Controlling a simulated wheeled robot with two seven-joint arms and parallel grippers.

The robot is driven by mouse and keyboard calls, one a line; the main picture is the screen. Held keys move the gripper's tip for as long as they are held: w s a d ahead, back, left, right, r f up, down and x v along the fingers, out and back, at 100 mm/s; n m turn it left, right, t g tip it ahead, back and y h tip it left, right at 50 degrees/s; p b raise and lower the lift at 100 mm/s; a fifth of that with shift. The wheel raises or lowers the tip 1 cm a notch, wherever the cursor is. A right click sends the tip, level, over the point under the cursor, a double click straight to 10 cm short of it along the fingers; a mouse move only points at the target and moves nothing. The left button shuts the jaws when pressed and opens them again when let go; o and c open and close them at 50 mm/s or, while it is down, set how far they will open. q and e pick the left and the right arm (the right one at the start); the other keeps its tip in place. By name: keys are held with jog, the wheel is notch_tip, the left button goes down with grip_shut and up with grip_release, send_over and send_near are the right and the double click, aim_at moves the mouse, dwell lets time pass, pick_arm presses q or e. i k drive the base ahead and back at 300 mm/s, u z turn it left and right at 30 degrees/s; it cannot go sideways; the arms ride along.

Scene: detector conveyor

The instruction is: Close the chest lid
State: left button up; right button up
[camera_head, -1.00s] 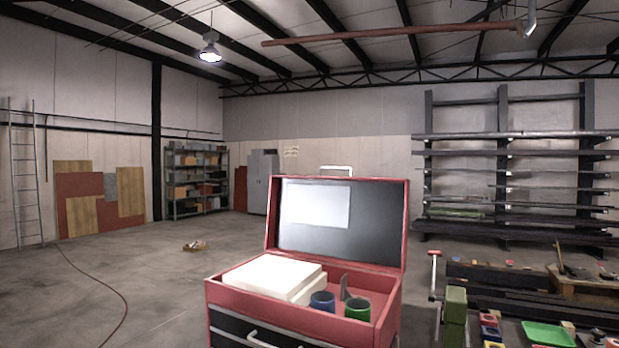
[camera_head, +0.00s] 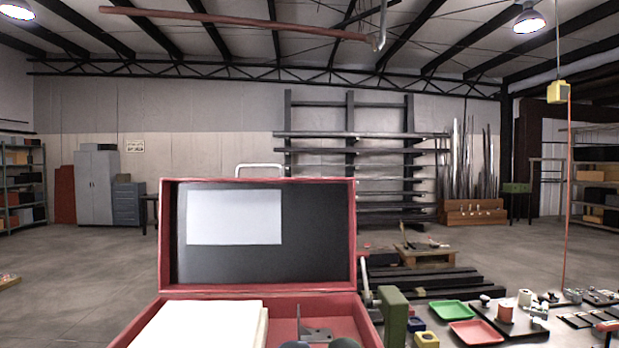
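The red chest (camera_head: 286,308) stands at the bottom centre of the head view, cut off by the lower edge. Its lid (camera_head: 318,236) stands open and upright at the back, with a dark inside, a white sheet (camera_head: 234,217) on it and a pale handle (camera_head: 260,167) above its top edge. Inside the chest lie a white block (camera_head: 200,327) on the left and a grey metal piece (camera_head: 314,334) near the middle. The tops of two round items show at the bottom edge. Neither of my grippers is in view.
To the right, a low surface holds a green tray (camera_head: 454,308), a red tray (camera_head: 476,332) and small parts. A green post-like device (camera_head: 393,316) stands close to the chest's right side. Open floor (camera_head: 90,285) lies to the left.

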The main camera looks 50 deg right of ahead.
aim_at(237, 235)
jog(key=z, duration=0.85)
jog(key=i, duration=0.95)
jog(key=z, duration=0.75)
